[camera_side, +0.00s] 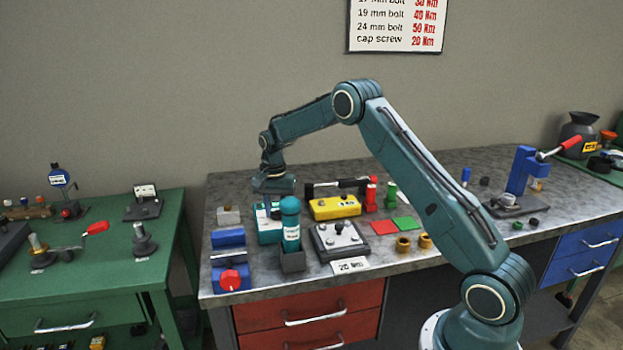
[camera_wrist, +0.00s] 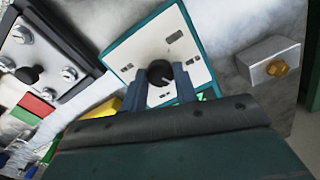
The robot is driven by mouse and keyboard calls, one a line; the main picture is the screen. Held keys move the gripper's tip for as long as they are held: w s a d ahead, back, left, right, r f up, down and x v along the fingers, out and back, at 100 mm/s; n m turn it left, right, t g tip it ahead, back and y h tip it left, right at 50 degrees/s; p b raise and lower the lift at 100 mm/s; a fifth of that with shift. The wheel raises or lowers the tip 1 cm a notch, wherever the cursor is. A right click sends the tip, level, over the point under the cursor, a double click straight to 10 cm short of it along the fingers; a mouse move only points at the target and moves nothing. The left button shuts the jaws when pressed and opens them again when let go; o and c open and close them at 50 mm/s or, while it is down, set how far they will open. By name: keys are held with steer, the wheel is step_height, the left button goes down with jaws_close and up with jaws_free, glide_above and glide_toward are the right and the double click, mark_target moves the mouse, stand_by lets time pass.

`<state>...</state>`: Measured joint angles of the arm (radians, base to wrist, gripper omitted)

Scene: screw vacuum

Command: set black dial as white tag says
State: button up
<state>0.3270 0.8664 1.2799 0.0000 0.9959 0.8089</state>
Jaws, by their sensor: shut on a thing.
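The black dial (camera_wrist: 160,73) sits on the white face of a teal box (camera_wrist: 128,52). It has a pale pointer line and small dark marks around it. In the side view the box (camera_side: 268,226) stands on the grey bench, and the dial is hard to see there. My gripper (camera_wrist: 159,82) is shut on the dial, with one finger on each side of it. In the side view my gripper (camera_side: 272,196) is directly above the box. A white tag (camera_side: 350,266) reading "20 Nm" lies at the bench's front edge.
A teal cylindrical tool (camera_side: 290,225) in a dark holder stands close by the box. A plate with bolts (camera_side: 338,240) and a yellow case (camera_side: 334,207) are to the right. A grey block (camera_side: 228,215) is to the left. A wall chart (camera_side: 397,24) lists torques.

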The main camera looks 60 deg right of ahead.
mark_target(276, 213)
steer(key=o, duration=1)
step_height(276, 213, up, 14)
steer(key=shift+f, duration=0.1)
stand_by(0.5)
